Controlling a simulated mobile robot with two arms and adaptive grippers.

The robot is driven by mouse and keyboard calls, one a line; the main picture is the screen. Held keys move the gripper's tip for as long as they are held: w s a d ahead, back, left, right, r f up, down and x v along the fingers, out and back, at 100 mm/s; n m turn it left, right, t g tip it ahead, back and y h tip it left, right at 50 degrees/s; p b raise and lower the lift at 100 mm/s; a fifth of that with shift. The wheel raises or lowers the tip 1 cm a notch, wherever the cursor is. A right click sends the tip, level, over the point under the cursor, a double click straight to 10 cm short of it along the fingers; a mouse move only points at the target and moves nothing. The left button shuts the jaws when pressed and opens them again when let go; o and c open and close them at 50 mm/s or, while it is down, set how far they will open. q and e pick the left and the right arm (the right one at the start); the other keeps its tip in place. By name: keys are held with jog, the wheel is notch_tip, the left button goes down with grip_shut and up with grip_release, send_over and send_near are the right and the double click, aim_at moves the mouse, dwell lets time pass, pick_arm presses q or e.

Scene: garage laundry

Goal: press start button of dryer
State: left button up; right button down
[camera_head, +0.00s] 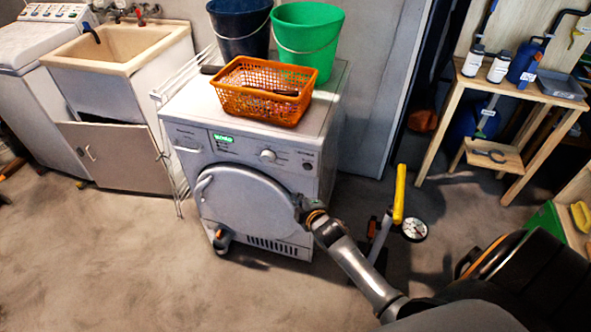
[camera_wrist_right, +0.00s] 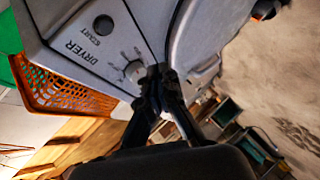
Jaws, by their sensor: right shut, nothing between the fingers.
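The white dryer (camera_head: 250,200) has a front panel with a lit green display (camera_head: 223,138) and a round knob (camera_head: 267,156). Its round dark start button (camera_head: 308,166) sits at the panel's right end. In the right wrist view the start button (camera_wrist_right: 103,25) shows beside the words START and DRYER, up and left of my fingertips. My right gripper (camera_head: 302,207) is shut and empty in front of the dryer, below the button. In the wrist view its fingertips (camera_wrist_right: 160,75) overlap the panel close to the knob (camera_wrist_right: 135,70); contact cannot be told. My left gripper is out of view.
An orange basket (camera_head: 262,92), a dark bucket (camera_head: 240,27) and a green bucket (camera_head: 307,38) stand on the dryer. Floor at the front left is clear.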

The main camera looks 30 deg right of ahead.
aim_at(307, 168)
jog(key=shift+w+r, duration=0.2)
jog(key=shift+r, duration=0.05)
jog(key=w+d+b, duration=0.3)
jog(key=w+d, duration=0.2)
jog(key=d, duration=0.1)
jog(key=shift+w+d+b, duration=0.25)
jog(key=shift+w+b, duration=0.1)
jog(key=shift+b, duration=0.05)
dwell(1.2)
jog(key=shift+w+d, duration=0.1)
jog(key=shift+d, duration=0.05)
jog(key=shift+w+d, duration=0.2)
